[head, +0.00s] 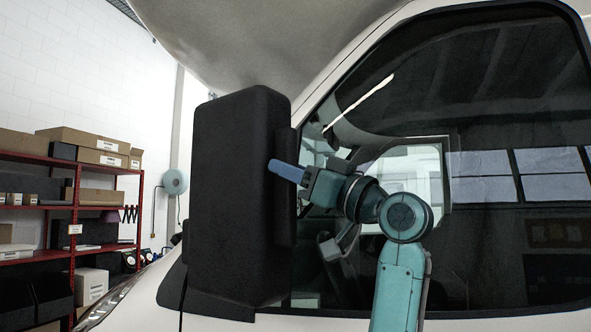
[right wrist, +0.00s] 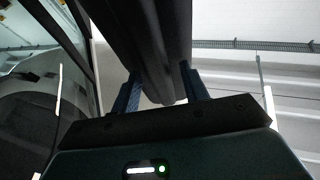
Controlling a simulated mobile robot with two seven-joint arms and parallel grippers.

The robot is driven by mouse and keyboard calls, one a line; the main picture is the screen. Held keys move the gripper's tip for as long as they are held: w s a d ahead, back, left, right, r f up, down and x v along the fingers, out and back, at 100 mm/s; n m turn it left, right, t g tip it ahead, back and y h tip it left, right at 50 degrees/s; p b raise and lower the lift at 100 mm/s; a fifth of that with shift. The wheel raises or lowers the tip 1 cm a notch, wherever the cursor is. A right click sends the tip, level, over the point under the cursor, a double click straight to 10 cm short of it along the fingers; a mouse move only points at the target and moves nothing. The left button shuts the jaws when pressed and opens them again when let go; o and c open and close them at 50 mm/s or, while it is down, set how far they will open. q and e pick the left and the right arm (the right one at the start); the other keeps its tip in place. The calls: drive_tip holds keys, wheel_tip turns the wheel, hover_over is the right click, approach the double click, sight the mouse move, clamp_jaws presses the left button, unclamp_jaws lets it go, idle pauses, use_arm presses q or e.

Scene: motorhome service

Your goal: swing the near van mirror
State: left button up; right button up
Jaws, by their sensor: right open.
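The near van mirror (head: 235,190) is a tall black housing standing out from the van's front door, large in the middle of the head view. My right gripper (head: 287,172) is at the right edge of the housing, with a blue finger over its side. In the right wrist view, the dark mirror housing (right wrist: 155,40) comes down between the two spread fingers of my right gripper (right wrist: 163,92). A gap shows by the left finger; the right finger is close to the housing, and I cannot tell if it touches. My left gripper is not in view.
The van's side window (head: 500,120) is just behind my right arm. The white door below the mirror (head: 175,300) is close. A red shelf rack (head: 75,215) with boxes stands at the far left, and a green round reel (head: 174,182) hangs on the wall.

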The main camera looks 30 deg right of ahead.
drive_tip(key=shift+c, duration=0.2)
clamp_jaws()
idle(0.4)
